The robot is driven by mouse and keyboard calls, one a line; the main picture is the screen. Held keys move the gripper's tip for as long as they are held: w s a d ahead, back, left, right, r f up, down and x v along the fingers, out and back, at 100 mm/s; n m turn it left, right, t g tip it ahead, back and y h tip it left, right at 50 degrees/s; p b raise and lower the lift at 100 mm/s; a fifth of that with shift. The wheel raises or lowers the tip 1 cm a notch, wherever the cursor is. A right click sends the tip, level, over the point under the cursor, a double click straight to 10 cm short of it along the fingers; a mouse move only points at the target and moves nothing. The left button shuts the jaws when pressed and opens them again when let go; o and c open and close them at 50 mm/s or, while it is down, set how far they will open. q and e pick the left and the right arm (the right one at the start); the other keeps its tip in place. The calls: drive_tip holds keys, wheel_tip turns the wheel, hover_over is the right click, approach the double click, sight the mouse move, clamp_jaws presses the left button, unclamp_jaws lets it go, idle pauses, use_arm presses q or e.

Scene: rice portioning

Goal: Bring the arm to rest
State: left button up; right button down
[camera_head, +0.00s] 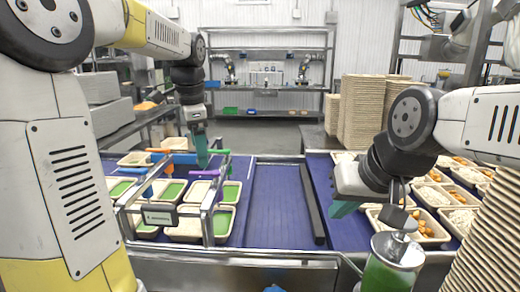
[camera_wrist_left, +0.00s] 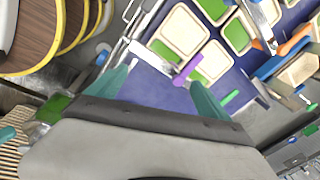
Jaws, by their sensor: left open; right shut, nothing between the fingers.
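My left arm comes in from the left, and its gripper (camera_head: 201,150) points down above the trays at the back left of the blue conveyor. In the left wrist view the teal fingers of the left gripper (camera_wrist_left: 158,80) are spread apart with nothing between them. My right arm comes in from the right. Its gripper (camera_head: 343,209) is shut and empty, angled down to the left over the conveyor's right part, next to the dark divider. Its fingertips are partly hidden by its own body.
Food trays (camera_head: 173,191) with green filling stand on the left under a metal rail frame (camera_head: 208,215) with coloured handles. Trays with rice and orange pieces (camera_head: 432,195) stand on the right. A green-filled container (camera_head: 390,268) stands at front right. The middle belt (camera_head: 278,205) is clear.

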use_arm(q)
drive_tip(key=s+d+f+n+t+h, duration=0.1)
drive_tip(key=s+f+n+t, duration=0.1)
drive_tip(key=s+n, duration=0.4)
drive_tip(key=s+d+f+n+t+h, duration=0.1)
drive_tip(key=s+n, duration=0.5)
drive_tip(key=s, duration=0.8)
drive_tip(key=shift+s+d+f+n+t, duration=0.3)
drive_tip(key=shift+d+f+n+t, duration=0.1)
drive_tip(key=shift+d+f+t, duration=0.35)
drive_tip(key=shift+a, duration=0.1)
